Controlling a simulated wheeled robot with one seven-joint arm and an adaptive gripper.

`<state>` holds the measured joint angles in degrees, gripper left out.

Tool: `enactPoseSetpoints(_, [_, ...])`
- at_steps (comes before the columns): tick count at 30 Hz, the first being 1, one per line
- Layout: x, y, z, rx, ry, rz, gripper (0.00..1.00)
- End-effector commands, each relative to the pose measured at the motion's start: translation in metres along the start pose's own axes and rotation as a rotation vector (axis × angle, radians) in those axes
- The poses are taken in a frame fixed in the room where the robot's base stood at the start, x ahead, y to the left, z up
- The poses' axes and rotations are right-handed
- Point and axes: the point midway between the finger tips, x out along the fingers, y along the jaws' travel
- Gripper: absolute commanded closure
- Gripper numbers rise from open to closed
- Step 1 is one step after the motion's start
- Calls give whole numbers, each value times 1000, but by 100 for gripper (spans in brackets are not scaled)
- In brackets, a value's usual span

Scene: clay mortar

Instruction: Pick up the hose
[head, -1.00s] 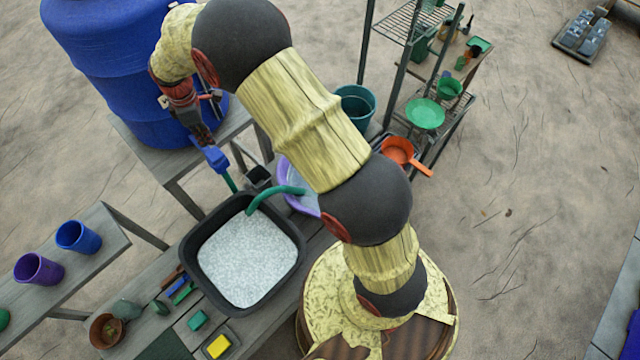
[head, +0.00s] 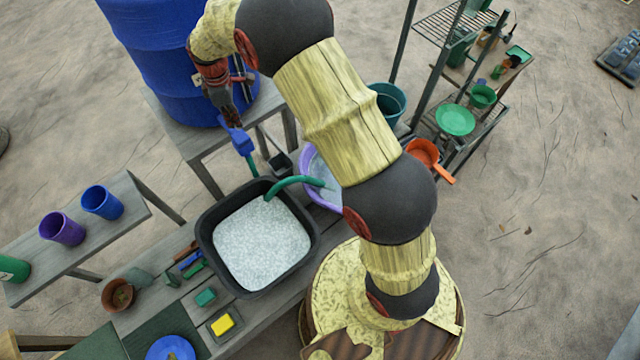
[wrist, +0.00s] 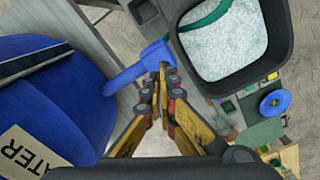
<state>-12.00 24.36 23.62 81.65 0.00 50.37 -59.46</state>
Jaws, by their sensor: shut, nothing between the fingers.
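The green hose (head: 293,182) arches over the rim of a black basin (head: 207,250) full of pale grains. A green length also drops from the blue tap (head: 236,142), and the part between is hidden behind the basin. My gripper (head: 230,114) is shut and empty, with its tips right by the blue tap in the head view. In the wrist view the closed fingertips (wrist: 163,84) lie beside the blue spout (wrist: 142,72), and whether they touch it I cannot tell. The hose (wrist: 208,17) shows there above and right of the fingertips, apart from them.
A blue water barrel (head: 170,55) stands on a table close beside my gripper. A purple bowl (head: 318,185) is behind the basin. Purple (head: 62,229) and blue (head: 102,202) cups stand at left. A metal shelf (head: 440,45) with green dishes stands at back right.

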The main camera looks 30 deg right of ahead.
Motion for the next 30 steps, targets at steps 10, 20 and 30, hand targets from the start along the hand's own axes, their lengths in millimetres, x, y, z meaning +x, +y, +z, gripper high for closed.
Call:
enactPoseSetpoints(10, [0,0,0,0,0,0,100])
enactPoseSetpoints(20, [31,-16,16,120,-57,3,83])
enactPoseSetpoints(30, [100,-54,67,498,-220,86,64])
